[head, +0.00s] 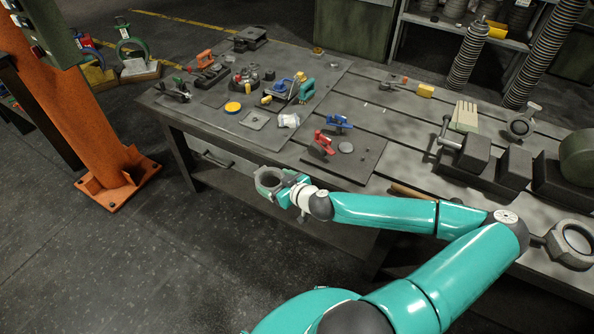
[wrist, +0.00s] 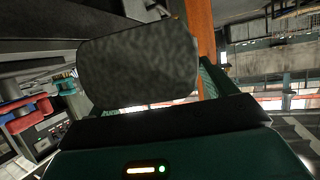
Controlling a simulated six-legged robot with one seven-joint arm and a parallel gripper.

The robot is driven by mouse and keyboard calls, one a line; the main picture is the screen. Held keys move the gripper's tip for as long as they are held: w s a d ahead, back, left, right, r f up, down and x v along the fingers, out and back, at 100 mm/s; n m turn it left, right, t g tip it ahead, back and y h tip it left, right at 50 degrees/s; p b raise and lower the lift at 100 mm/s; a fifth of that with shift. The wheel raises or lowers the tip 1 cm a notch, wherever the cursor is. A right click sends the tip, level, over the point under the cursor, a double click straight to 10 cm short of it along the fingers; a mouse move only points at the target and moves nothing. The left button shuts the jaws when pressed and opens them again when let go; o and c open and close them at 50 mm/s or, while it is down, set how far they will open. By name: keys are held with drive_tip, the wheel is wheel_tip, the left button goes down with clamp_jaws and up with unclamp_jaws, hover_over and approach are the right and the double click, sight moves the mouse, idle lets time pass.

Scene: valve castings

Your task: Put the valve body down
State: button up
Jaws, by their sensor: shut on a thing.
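My gripper (head: 281,187) is shut on a grey valve body (head: 266,179), a ring-shaped casting. In the head view they appear by the front edge of the workbench (head: 375,115), left of the dark plate; the height above or beside the bench is hard to tell. In the wrist view the valve body is a rough grey block (wrist: 138,68) filling the space in front of the gripper, and most of the fingers are hidden. Two similar castings are on the bench at the right, one at the back (head: 522,123) and one at the front (head: 573,244).
A dark plate (head: 365,165) with red (head: 323,142) and blue (head: 339,123) clamps lies just beyond my gripper. A mat with several tools and parts covers the bench's left. A vise (head: 470,160) stands at the right. An orange post (head: 70,90) rises left of the bench.

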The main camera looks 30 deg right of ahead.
drive_tip(key=shift+w+a+f+m+h, duration=0.45)
drive_tip(key=shift+a+f, duration=2)
drive_tip(key=shift+a, duration=1.6)
drive_tip(key=shift+w+a+f+m+h, duration=0.25)
drive_tip(key=shift+w+a+f+h, duration=0.25)
drive_tip(key=shift+a+f, duration=2.75)
drive_tip(key=shift+m+h, duration=0.25)
drive_tip(key=shift+m, duration=0.05)
drive_tip(key=shift+w+r, duration=0.35)
drive_tip(key=shift+r, duration=0.55)
drive_tip(key=shift+w+r, duration=0.4)
drive_tip(key=shift+r, duration=0.45)
drive_tip(key=shift+w+r, duration=0.35)
drive_tip(key=shift+r, duration=0.55)
